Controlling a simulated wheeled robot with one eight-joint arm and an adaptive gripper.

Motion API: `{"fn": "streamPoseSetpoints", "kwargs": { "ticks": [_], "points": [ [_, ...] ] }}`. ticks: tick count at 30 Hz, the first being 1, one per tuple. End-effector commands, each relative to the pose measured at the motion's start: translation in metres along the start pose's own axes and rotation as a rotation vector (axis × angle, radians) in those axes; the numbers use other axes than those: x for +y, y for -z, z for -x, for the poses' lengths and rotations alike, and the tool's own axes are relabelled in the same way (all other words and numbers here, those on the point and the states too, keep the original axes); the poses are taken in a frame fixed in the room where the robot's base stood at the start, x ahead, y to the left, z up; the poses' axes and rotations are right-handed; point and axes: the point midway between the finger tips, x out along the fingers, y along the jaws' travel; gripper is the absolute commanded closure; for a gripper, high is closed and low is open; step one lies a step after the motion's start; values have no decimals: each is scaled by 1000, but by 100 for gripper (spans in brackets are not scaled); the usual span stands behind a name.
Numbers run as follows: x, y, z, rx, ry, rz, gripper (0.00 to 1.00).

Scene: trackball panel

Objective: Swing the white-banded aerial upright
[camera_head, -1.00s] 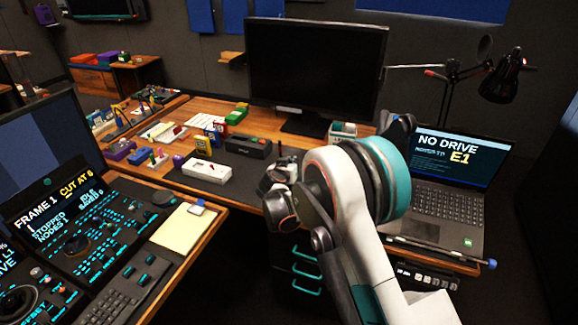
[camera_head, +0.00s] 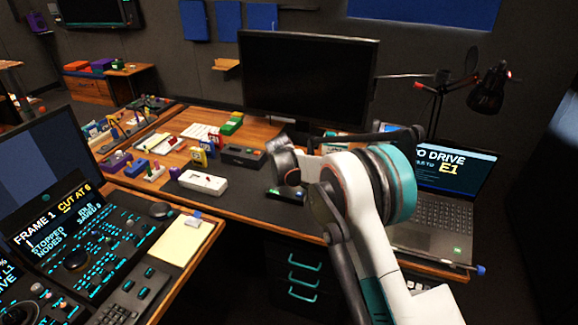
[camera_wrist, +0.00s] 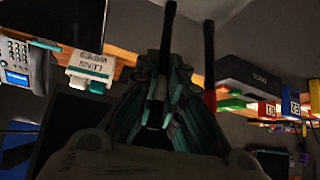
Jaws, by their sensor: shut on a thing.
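In the wrist view my gripper (camera_wrist: 163,85) has its teal-padded fingers closed around a black rod-like aerial (camera_wrist: 158,48). No white band shows on the part that sticks out; its lower part is hidden between the fingers. A second black aerial (camera_wrist: 209,50) with a red band stands beside it, to the right, apart from the fingers. In the head view my gripper (camera_head: 284,163) is over the desk, above a small dark box with green lights (camera_head: 286,193). The held aerial cannot be made out there.
A white box (camera_head: 203,181) and a dark grey box (camera_head: 243,155) lie left of my gripper. A monitor (camera_head: 305,85) stands behind, and an open laptop (camera_head: 440,205) is on the right. A desk lamp (camera_head: 487,95) stands behind the laptop.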

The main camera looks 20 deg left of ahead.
Motion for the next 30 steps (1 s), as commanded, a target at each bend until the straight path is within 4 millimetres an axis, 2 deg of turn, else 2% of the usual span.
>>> {"fn": "streamPoseSetpoints", "kwargs": {
  "ticks": [8,9,11,23,26,30],
  "points": [
    [0,0,0,0,0,0,100],
    [0,0,0,0,0,0,82],
    [0,0,0,0,0,0,70],
    [0,0,3,0,0,0,70],
    [0,0,11,0,0,0,70],
    [-1,0,31,0,0,0,70]
  ]
}}
